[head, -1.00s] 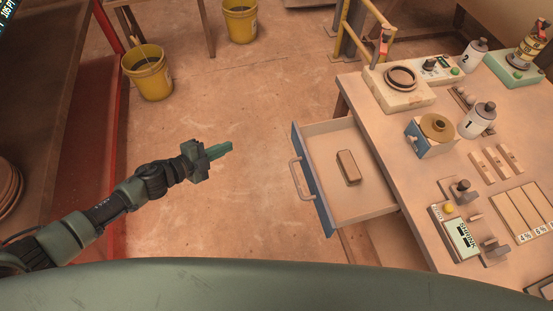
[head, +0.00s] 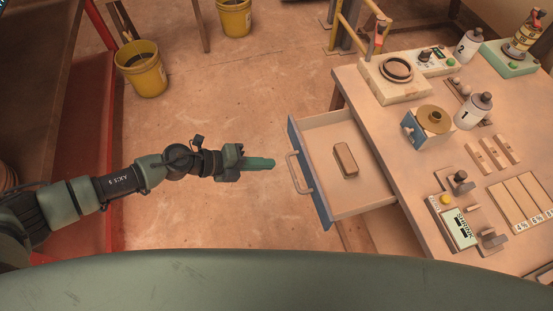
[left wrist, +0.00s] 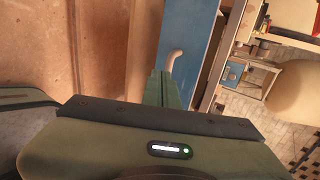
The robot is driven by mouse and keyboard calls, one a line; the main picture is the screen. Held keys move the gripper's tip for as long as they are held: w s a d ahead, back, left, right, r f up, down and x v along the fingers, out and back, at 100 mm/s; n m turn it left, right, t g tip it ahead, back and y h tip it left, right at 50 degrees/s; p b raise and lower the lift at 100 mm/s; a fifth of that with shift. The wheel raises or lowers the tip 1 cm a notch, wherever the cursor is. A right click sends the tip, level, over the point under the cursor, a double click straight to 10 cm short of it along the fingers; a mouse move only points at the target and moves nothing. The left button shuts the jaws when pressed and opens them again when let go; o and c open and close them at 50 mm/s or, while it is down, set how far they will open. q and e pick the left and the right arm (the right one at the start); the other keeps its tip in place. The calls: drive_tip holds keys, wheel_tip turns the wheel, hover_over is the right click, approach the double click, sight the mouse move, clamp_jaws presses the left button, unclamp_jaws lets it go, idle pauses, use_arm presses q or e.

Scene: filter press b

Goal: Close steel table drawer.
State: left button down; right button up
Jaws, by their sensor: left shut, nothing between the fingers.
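The steel table (head: 400,120) has its drawer (head: 372,201) pulled out toward the left in the head view. The drawer has a blue front (head: 308,170) with a pale bar handle (head: 298,174). A small brown block (head: 345,158) lies inside it. My left gripper (head: 272,163) is shut and empty, its fingers pointing right at the handle, a short gap away. In the left wrist view the shut fingers (left wrist: 160,86) point toward the blue front (left wrist: 190,45), with the handle (left wrist: 174,59) by the tips. My right gripper is not in view.
Bottles, a blue box (head: 427,128), a scale-like device (head: 456,222) and wooden pieces stand on the tabletop. Yellow buckets (head: 143,68) stand on the floor at the back left. A red-framed rack (head: 112,140) is at the left. The floor before the drawer is clear.

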use_arm(q)
drive_tip(key=shift+w+d+f, duration=0.2)
drive_tip(key=shift+w+d, duration=0.1)
drive_tip(key=shift+d, duration=0.5)
drive_tip(key=shift+w+d+f, duration=0.15)
drive_tip(key=shift+w+d, duration=0.1)
drive_tip(key=shift+d, duration=0.55)
drive_tip(key=shift+d, duration=0.1)
drive_tip(key=p, duration=0.3)
approach(345, 144)
drive_tip(key=f, duration=0.1)
drive_tip(key=a+f, duration=0.1)
drive_tip(key=f, duration=0.1)
drive_tip(key=s+a+f, duration=0.1)
drive_tip(key=shift+a+f, duration=0.2)
drive_tip(key=w+d, duration=0.1)
drive_tip(key=d, duration=0.5)
drive_tip(key=w+d, duration=0.1)
drive_tip(key=d, duration=0.2)
drive_tip(key=shift+w+f, duration=0.25)
drive_tip(key=shift+w, duration=0.15)
drive_tip(key=shift+w+d, duration=0.2)
drive_tip(key=shift+d, duration=0.35)
drive_tip(key=shift+r, duration=0.25)
